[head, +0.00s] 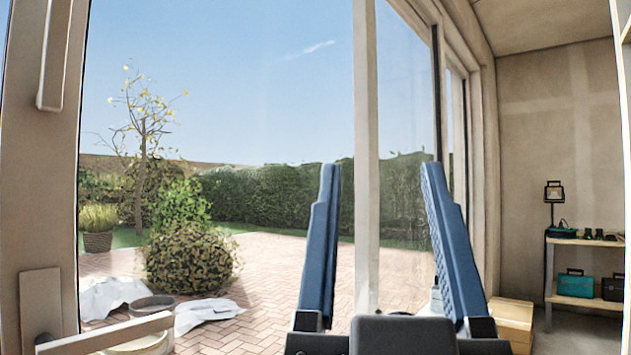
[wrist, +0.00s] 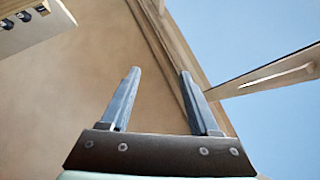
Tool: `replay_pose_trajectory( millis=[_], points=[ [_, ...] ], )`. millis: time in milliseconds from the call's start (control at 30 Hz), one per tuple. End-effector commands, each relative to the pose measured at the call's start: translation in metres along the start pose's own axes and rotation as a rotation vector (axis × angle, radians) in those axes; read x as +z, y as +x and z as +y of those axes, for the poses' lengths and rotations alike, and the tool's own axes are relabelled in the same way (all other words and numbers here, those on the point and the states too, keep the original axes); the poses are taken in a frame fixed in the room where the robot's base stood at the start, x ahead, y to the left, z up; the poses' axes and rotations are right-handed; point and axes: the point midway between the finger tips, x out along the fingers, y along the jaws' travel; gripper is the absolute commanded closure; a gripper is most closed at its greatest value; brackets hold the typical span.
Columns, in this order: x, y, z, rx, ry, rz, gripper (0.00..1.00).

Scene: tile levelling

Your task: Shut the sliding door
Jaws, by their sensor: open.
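The sliding door frame shows in the head view as a pale upright stile (head: 40,190) along the left edge. It carries a long vertical pull bar (head: 53,55) near the top and a lever handle (head: 105,333) at the bottom left. Another pale upright (head: 366,150) stands mid-picture; I cannot tell whether the space between them is glass or open. My gripper (head: 380,168) is open and empty, its two blue fingers pointing up near this upright, well right of the handles. In the wrist view my gripper (wrist: 159,72) is empty too, with a pale bar (wrist: 265,77) to its right against sky.
Outside lie a brick terrace (head: 270,265), a round bush (head: 190,262), white sheets (head: 108,296) and a hedge (head: 270,197). At the right, a shelf (head: 590,242) holds tool cases, and a wooden box (head: 512,320) sits low by the wall.

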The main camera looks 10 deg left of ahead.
Motion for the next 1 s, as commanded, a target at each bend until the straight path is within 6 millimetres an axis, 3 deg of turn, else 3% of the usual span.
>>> replay_pose_trajectory(
  millis=[133, 267, 600, 1000],
  points=[
    [-0.005, 0.014, -0.005, -0.017, 0.015, -0.023, 0.43],
    [-0.013, 0.043, -0.019, -0.064, 0.053, -0.086, 0.43],
    [-0.031, 0.116, -0.078, -0.261, 0.177, -0.303, 0.43],
    [-0.070, 0.173, -0.157, -0.545, 0.298, -0.527, 0.43]
  ],
)
